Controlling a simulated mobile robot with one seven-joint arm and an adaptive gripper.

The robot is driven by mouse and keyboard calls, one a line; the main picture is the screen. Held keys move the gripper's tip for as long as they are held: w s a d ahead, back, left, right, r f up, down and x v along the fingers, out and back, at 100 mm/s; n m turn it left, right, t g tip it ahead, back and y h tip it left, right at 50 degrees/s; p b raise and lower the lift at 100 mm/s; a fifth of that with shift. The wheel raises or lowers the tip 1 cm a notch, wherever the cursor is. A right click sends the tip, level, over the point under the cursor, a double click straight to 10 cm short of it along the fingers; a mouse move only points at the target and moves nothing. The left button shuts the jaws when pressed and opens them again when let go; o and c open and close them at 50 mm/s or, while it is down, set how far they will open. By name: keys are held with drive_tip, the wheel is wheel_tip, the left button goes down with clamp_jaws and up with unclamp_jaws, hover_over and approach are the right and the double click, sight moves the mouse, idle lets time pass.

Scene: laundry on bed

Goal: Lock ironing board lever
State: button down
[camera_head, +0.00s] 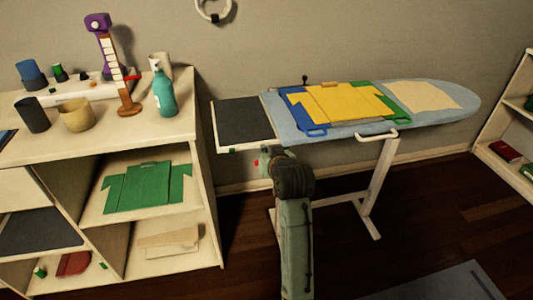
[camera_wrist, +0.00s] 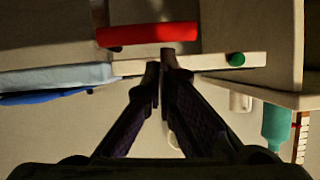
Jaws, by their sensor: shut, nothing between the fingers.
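The ironing board (camera_head: 455,98) stands by the wall with a blue-grey cover, which also shows in the upside-down wrist view (camera_wrist: 55,77). A red bar (camera_wrist: 147,35), which looks like the lever, lies beside the white end frame (camera_wrist: 215,61) in the wrist view. Only a small red patch of it (camera_head: 257,163) shows in the head view, below the board's left end. My gripper (camera_wrist: 161,62) is shut and empty, its fingertips over the white frame, close to the red bar. I cannot tell whether they touch. In the head view my arm partly hides this area.
A dark rest plate (camera_head: 243,118) sits at the board's left end. Folded yellow cloth (camera_head: 345,103) lies on the board. A white shelf unit (camera_head: 207,205) with a teal bottle (camera_head: 163,92) stands close on the left. A white handle (camera_head: 378,135) projects at the board's front.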

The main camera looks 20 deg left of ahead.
drive_tip(key=r+p, duration=0.3)
drive_tip(key=r, duration=0.1)
drive_tip(key=shift+w+a+r+p, duration=0.1)
drive_tip(key=shift+w+r+p, duration=0.1)
drive_tip(key=shift+r+p, duration=0.15)
drive_tip(key=b+v, duration=0.2)
drive_tip(key=v, duration=0.7)
drive_tip(key=shift+s+f, duration=0.2)
drive_tip(key=shift+s, duration=0.15)
